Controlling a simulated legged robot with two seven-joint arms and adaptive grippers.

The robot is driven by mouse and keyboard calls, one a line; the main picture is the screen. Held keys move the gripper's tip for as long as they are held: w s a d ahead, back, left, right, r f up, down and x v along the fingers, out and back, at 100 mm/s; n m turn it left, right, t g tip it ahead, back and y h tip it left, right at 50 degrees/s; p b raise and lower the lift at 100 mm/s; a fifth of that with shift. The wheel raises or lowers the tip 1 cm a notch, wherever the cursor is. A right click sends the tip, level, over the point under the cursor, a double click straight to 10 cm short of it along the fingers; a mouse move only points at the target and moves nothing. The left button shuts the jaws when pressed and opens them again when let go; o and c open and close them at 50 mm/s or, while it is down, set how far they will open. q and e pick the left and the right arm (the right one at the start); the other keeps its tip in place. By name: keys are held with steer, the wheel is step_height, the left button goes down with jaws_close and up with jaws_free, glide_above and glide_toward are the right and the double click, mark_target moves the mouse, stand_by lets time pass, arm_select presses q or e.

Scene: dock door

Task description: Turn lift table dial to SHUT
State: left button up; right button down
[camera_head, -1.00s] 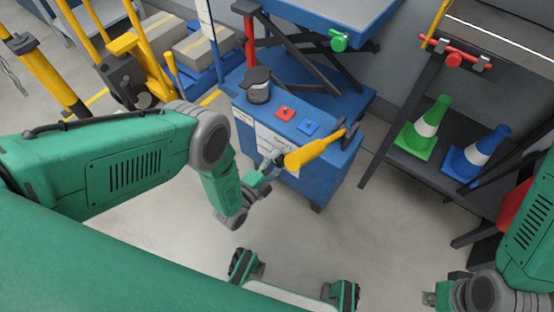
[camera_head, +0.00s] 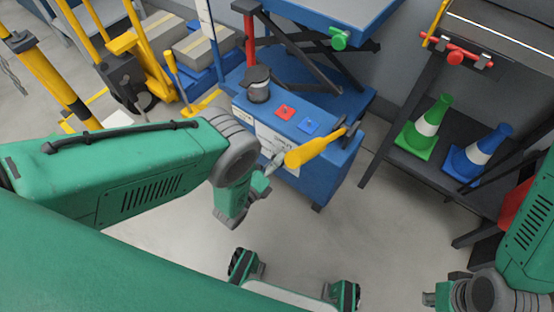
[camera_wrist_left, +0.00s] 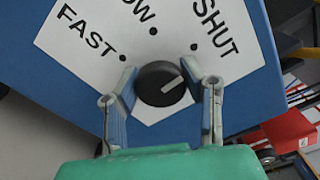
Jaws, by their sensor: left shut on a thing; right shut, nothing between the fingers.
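The dial (camera_wrist_left: 160,84) is a round black knob with a pale pointer line, on a white label panel (camera_wrist_left: 150,35) marked FAST, a partly hidden word ending in OW, and SHUT. Its pointer faces the upper right, roughly toward the SHUT dot. My left gripper (camera_wrist_left: 162,92) is shut on the dial, one finger on each side. In the head view my left gripper (camera_head: 268,176) is at the front of the blue lift table console (camera_head: 325,170), where the dial is hidden. My right gripper (camera_head: 434,296) is at the lower right, shut and empty, away from the console.
A shelf with a green cone (camera_head: 427,128) and a blue cone (camera_head: 478,156) stands right. Floor before the console is clear.

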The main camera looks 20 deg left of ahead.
arm_select(q)
steer(key=shift+s+d+f+m, duration=0.1)
steer(key=shift+s+f+m, duration=0.2)
steer(key=shift+m, duration=0.1)
steer(key=o, duration=1.2)
steer(key=shift+o, duration=0.2)
steer(key=shift+w+r, duration=0.1)
steer(key=shift+w, duration=0.05)
steer(key=v, duration=1.2)
